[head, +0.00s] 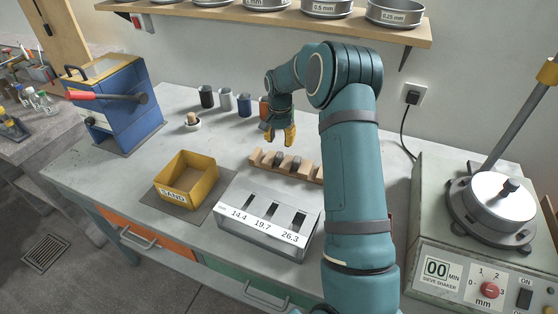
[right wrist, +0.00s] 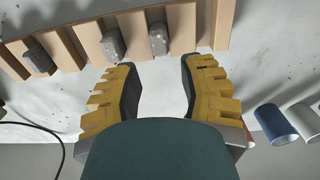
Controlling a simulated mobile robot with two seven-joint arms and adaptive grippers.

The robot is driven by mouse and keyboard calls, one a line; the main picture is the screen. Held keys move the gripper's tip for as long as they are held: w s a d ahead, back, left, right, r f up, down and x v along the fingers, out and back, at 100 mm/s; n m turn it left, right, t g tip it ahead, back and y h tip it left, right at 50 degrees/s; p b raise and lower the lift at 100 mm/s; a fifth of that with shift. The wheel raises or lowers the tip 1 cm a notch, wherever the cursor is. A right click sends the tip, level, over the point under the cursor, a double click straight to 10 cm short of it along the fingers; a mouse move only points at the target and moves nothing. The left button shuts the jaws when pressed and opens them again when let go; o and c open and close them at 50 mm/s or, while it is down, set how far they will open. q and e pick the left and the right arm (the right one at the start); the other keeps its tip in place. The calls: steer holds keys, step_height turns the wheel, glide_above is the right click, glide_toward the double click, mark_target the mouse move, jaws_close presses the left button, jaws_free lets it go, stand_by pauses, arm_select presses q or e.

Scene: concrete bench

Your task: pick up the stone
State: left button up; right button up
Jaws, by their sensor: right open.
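Several grey stones sit in the slots of a notched wooden rack (head: 255,157) on the bench. In the right wrist view, three stones show in the rack (right wrist: 222,25): a left stone (right wrist: 38,57), a middle stone (right wrist: 113,43) and a right stone (right wrist: 158,38). My right gripper (head: 281,137) is above and behind the rack, pointing down. Its yellow fingers (right wrist: 158,82) are spread apart with nothing between them; the right stone lies just beyond the gap. In the head view the stones are small and partly hidden by the rack. My left gripper is out of view.
A slotted metal gauge box (head: 228,216) marked 14.4, 19.7 and 26.3 stands in front of the rack. A yellow sand box (head: 187,190) is to its left. A sieve shaker (head: 450,265) is at right.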

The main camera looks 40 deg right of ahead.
mark_target(279, 154)
steer(key=shift+f, duration=0.9)
steer(key=f, duration=0.1)
steer(key=f+b, duration=0.1)
steer(key=f, duration=0.2)
steer(key=shift+s+a, duration=0.15)
steer(key=shift+a, duration=0.15)
steer(key=shift+f, duration=0.55)
steer(key=shift+o, duration=0.2)
steer(key=shift+r, duration=0.1)
jaws_close()
